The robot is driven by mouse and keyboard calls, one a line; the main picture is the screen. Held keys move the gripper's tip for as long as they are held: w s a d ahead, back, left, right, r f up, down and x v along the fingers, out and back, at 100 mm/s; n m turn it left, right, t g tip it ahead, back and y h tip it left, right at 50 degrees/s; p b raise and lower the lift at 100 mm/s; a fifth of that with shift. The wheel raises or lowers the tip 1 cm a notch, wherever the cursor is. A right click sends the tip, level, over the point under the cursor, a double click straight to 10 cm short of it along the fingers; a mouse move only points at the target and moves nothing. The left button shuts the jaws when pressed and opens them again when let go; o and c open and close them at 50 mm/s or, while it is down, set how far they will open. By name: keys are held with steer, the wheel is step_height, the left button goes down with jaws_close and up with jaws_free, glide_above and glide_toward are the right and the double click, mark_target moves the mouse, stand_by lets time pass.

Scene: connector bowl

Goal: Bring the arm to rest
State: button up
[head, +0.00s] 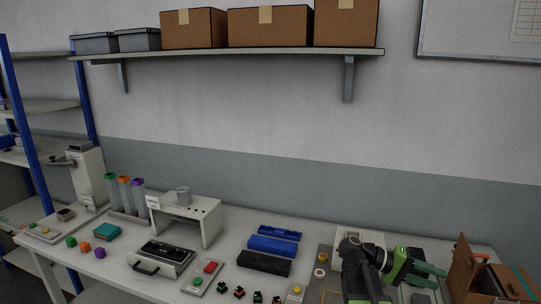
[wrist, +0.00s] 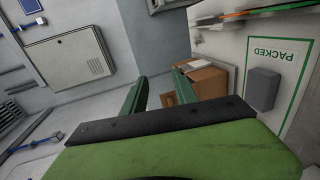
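My arm reaches over the right part of the workbench (head: 225,260) in the head view. My gripper (head: 440,279) has green fingers that point right, toward a brown box with an open top (head: 468,272). In the wrist view my gripper (wrist: 156,82) shows its two dark green fingers apart, with a clear gap and nothing held between them. A brown box (wrist: 207,82) shows behind the right finger, apparently farther off. The arm hides part of the bench and of a pale box behind it.
A black-topped device (head: 160,257), a white stand (head: 190,217) and blue trays (head: 272,245) are on the bench. Small connectors (head: 239,291) lie near its front edge. A shelf (head: 230,54) with cartons hangs above. The wall space between shelf and bench is clear.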

steer(key=a+f+n+t+y, duration=0.1)
steer(key=a+f+y, duration=0.3)
steer(key=a, duration=0.5)
steer(key=a+f+n+t+y, duration=0.1)
steer(key=a+f+t+y, duration=0.1)
steer(key=a+f+y, duration=0.3)
steer(key=a+f+n+t+y, duration=0.1)
steer(key=a+f+t+y, duration=0.1)
steer(key=a+f+y, duration=0.3)
steer(key=shift+w+a+f+n, duration=0.1)
steer(key=shift+a+f, duration=0.65)
steer(key=shift+a, duration=0.9)
steer(key=shift+s+a+f+n, duration=0.1)
steer(key=shift+a+f, duration=0.7)
steer(key=shift+a, duration=0.85)
steer(key=shift+w+a+f+n, duration=0.1)
steer(key=shift+a+f, duration=0.65)
steer(key=shift+a, duration=0.9)
steer(key=shift+w+a+y, duration=0.15)
steer(key=shift+a+y, duration=0.05)
steer(key=shift+y, duration=0.1)
